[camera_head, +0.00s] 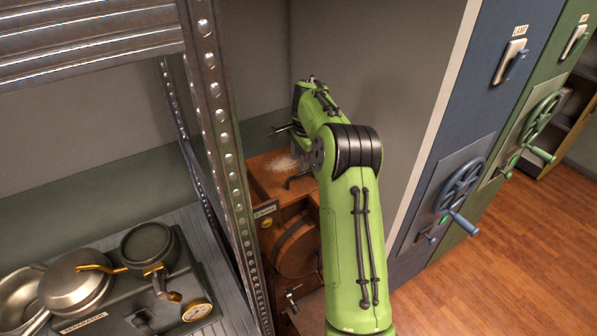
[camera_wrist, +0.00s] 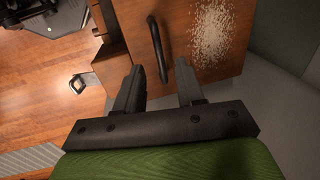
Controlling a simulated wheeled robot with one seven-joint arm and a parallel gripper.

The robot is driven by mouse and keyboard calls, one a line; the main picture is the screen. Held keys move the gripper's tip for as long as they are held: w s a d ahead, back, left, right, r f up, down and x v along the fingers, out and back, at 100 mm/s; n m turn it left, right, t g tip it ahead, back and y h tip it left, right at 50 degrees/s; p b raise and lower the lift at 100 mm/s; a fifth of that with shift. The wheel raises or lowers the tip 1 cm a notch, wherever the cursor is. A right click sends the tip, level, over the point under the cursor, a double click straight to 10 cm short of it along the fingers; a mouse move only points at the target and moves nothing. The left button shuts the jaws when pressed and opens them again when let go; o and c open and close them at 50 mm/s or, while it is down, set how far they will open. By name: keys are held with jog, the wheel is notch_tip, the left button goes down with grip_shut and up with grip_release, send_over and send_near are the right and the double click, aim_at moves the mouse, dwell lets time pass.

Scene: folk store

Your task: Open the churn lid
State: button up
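The churn (camera_head: 296,246) is a brown wooden cabinet with a round drum front and a small label, standing right of the metal shelf. Its flat wooden lid (camera_head: 265,168) looks closed and has white specks scattered on it. A black bar handle (camera_head: 297,181) is on the lid, and it also shows in the wrist view (camera_wrist: 156,45). My gripper (camera_wrist: 159,68) is open and empty above the lid, its two fingers apart. In the wrist view the handle's near end appears between the fingertips; I cannot tell whether they touch it. My arm hides part of the churn in the head view.
A metal shelf post (camera_head: 222,130) stands close on the churn's left. A separator (camera_head: 150,290) with metal pans is at lower left. A grey wall (camera_head: 390,70) is behind my arm. Blue and green cabinets with handwheels (camera_head: 461,188) stand right. The wooden floor (camera_head: 500,270) is clear.

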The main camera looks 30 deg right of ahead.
aim_at(299, 174)
jog(key=f, duration=0.3)
jog(key=w+f, duration=0.1)
jog(key=f, duration=0.1)
jog(key=shift+f, duration=0.25)
jog(key=shift+s, duration=0.1)
grip_shut()
jog(key=shift+r, duration=0.1)
